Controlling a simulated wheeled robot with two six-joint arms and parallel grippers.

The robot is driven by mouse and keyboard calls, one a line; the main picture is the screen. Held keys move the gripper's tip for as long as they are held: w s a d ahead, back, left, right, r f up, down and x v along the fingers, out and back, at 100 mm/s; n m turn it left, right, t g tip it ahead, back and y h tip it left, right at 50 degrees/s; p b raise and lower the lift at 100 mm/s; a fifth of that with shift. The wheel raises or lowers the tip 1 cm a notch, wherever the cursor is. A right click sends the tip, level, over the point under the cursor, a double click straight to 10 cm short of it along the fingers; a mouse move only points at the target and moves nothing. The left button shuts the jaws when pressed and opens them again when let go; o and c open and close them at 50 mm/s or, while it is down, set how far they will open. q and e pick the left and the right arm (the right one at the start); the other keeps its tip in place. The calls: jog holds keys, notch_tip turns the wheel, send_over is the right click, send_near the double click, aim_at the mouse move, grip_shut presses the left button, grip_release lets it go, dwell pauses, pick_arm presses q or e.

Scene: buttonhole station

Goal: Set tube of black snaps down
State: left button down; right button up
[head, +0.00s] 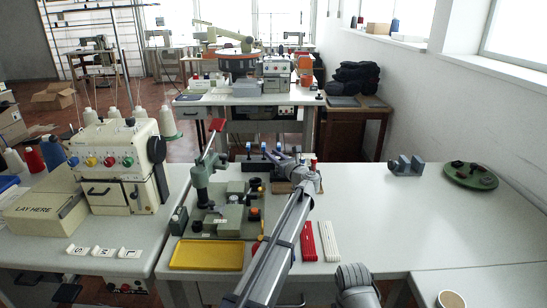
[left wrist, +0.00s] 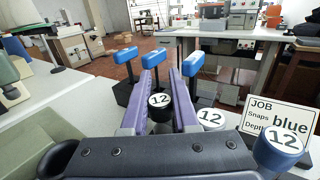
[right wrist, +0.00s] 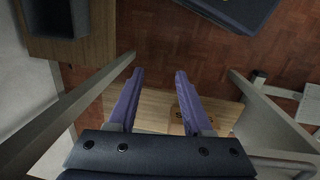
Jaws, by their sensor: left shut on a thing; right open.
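My left gripper (left wrist: 161,80) is shut on a black tube (left wrist: 160,113) with a white cap marked 12, which sits between its purple fingers. In the head view the left gripper (head: 275,155) is over the back of the white table, beside a dark rack with blue-topped posts (head: 249,147). I cannot tell whether the tube's base touches anything. A blue tube (left wrist: 279,156) marked 12 and another white disc marked 12 (left wrist: 211,118) are to its right. A sign (left wrist: 283,118) reads JOB, Snaps blue. My right gripper (right wrist: 158,76) is open and empty.
A green press (head: 203,178) and yellow tray (head: 207,254) stand left of my left arm. Red (head: 308,242) and white (head: 328,241) strips lie to its right. A grey clamp (head: 405,166) and green dish (head: 470,176) are farther right. The table between is clear.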

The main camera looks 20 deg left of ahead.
pick_arm(q)
jog(key=c, duration=1)
grip_release()
jog(key=shift+o, duration=0.2)
jog(key=shift+s+d+r+p, duration=0.1)
jog(key=shift+r+p, duration=0.05)
jog(key=shift+p, duration=0.15)
jog(key=v, duration=1.1)
jog(key=shift+s+d, duration=0.3)
